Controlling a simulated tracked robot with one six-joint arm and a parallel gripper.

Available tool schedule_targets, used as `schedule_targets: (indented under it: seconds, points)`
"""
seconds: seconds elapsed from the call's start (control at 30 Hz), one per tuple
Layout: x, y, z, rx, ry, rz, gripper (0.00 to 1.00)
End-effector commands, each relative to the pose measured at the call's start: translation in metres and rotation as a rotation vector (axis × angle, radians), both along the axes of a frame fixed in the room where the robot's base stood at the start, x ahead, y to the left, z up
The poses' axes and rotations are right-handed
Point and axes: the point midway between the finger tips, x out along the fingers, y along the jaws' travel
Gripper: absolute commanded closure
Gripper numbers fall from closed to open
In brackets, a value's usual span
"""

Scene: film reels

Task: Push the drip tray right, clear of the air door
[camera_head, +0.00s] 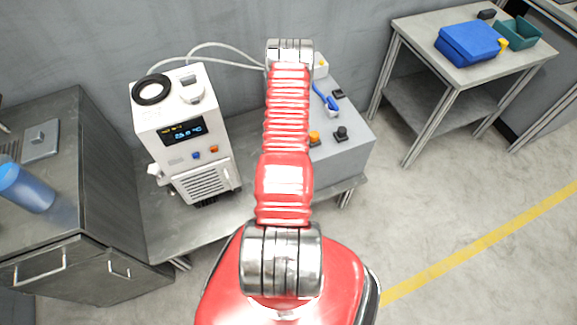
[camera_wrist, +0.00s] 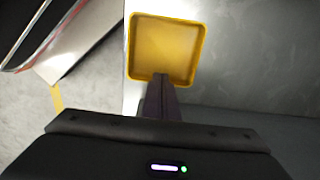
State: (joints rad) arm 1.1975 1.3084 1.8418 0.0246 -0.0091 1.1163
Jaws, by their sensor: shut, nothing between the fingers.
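The drip tray (camera_wrist: 165,76) is a shallow yellow square with a raised rim, near the top middle of the wrist view. My gripper (camera_wrist: 160,76) is shut and empty, with its dark fingertips overlapping the tray's near edge in the picture. I cannot tell whether they touch it. In the head view I cannot make out the tray or the gripper; my red arm hides part of the bench. A white machine (camera_head: 160,121) stands left of my arm. The slatted panel (camera_head: 204,183) low on its front may be the air door.
A grey box (camera_head: 345,163) with buttons and a blue-handled tool (camera_head: 326,99) stands right of my arm. A dark cabinet (camera_head: 105,190) bearing a blue bottle (camera_head: 25,188) is at left. A side table (camera_head: 470,75) stands at right, with open floor before it.

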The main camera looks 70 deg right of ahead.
Motion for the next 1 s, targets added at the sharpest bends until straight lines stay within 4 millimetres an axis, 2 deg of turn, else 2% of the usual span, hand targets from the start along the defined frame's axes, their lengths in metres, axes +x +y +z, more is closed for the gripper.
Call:
schedule_targets:
  seconds: [1.0]
  points:
    - [0.007,0.001,0.124,-0.002,-0.001,0.016,1.00]
